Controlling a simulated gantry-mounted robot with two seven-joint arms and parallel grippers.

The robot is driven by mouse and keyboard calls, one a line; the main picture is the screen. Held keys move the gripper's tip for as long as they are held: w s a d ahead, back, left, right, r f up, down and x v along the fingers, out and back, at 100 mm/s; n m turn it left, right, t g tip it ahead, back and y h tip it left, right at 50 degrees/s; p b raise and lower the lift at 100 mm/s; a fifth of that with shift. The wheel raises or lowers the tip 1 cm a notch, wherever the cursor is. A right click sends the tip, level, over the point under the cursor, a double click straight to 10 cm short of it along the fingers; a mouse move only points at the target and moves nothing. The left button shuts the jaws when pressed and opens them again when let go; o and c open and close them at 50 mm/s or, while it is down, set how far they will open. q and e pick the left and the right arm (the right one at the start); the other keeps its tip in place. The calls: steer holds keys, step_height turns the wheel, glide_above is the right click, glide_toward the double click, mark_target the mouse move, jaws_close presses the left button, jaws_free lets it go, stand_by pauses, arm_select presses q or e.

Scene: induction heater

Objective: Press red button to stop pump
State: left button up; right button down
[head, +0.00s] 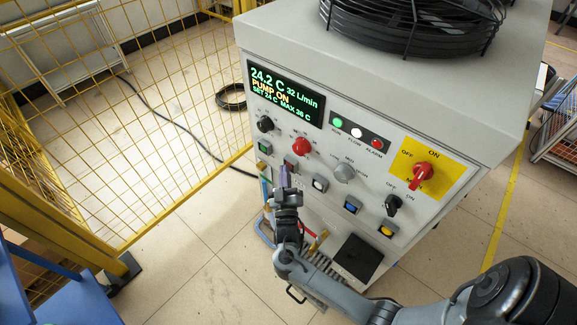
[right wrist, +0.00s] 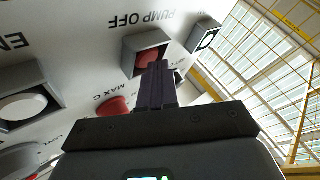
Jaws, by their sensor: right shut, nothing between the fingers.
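The red button (right wrist: 149,57) sits in a square grey housing on the cabinet's front panel, beside the upside-down label "PUMP OFF" in the right wrist view. My right gripper (head: 285,176) is shut and empty, with its dark fingers pointing at the panel. In the right wrist view its fingertips (right wrist: 160,66) overlap the lower right part of the red button. I cannot tell whether they touch it. In the head view the gripper covers the red button's place. The display (head: 286,93) reads "PUMP ON", 24.2 C and 32 L/min. My left gripper is not in view.
Near the fingers are a green button (head: 265,147), a red knob (head: 301,147) and a white button (head: 320,182). A red switch on a yellow plate (head: 423,172) is further right. A yellow mesh fence (head: 130,110) stands left, with open floor before it.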

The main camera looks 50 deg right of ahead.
steer(key=shift+d, duration=0.25)
stand_by(0.4)
steer(key=shift+a, duration=0.85)
steer(key=shift+a, duration=0.15)
steer(key=a, duration=0.4)
steer(key=shift+s+a+p, duration=0.2)
steer(key=shift+a+p, duration=0.1)
steer(key=shift+a, duration=0.1)
